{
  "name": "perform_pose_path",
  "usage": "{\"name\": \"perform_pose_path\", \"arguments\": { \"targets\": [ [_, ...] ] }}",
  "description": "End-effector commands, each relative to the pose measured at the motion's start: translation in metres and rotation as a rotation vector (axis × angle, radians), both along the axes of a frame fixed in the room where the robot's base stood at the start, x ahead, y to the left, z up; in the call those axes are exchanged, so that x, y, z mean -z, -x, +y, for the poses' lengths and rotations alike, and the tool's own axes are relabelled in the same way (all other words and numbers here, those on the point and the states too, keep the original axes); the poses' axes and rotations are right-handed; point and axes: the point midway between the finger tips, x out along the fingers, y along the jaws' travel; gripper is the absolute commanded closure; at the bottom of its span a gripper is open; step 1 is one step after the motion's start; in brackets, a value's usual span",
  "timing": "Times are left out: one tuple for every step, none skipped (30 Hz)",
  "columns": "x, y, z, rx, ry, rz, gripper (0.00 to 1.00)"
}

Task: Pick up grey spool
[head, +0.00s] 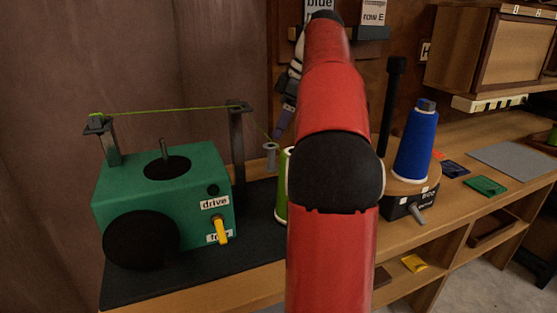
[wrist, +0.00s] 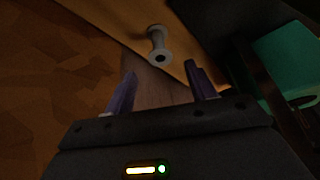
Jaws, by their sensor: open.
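The grey spool (head: 270,156) stands to the right of the green machine's tall post in the head view. In the wrist view the spool (wrist: 158,44) is a bare, flanged cylinder with a dark hole in its end. My gripper (wrist: 161,79) is open and empty, its two purple fingers apart. The spool lies beyond the fingertips, roughly in line with the gap, and no contact is visible. In the head view my gripper (head: 280,133) is just above and beside the spool, and my red arm hides part of the scene.
A green winding machine (head: 140,195) with a green thread across its posts stands at left on a black mat (head: 170,284). A green spool (head: 283,185) is partly behind my arm. A blue thread cone (head: 416,145) and a black post (head: 391,105) stand at right.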

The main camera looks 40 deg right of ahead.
Motion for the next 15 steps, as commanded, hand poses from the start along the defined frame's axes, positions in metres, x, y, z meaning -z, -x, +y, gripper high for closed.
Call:
{"name": "perform_pose_path", "arguments": {
  "targets": [
    [0.012,-0.003,0.004,-0.002,-0.002,0.002,0.45],
    [0.017,-0.004,0.005,-0.002,-0.002,0.002,0.45],
    [0.022,-0.006,0.006,-0.002,-0.001,0.001,0.45],
    [0.025,-0.006,0.007,-0.001,-0.002,0.002,0.45],
    [0.028,-0.007,0.008,-0.001,-0.001,0.001,0.45],
    [0.031,-0.008,0.009,0.000,0.000,0.000,0.45],
    [0.032,-0.009,0.009,0.000,0.000,0.000,0.45],
    [0.034,-0.009,0.010,0.000,0.000,0.000,0.45],
    [0.035,-0.010,0.010,0.000,-0.001,0.001,0.45],
    [0.037,-0.010,0.011,0.000,-0.001,0.001,0.45],
    [0.040,-0.011,0.012,-0.001,0.000,0.000,0.45],
    [0.045,-0.012,0.013,-0.002,0.000,0.002,0.45],
    [0.050,-0.013,0.014,-0.002,-0.001,0.002,0.45],
    [0.054,-0.015,0.015,-0.002,-0.001,0.002,0.45],
    [0.061,-0.016,0.017,-0.002,-0.001,0.002,0.45]
  ]
}}
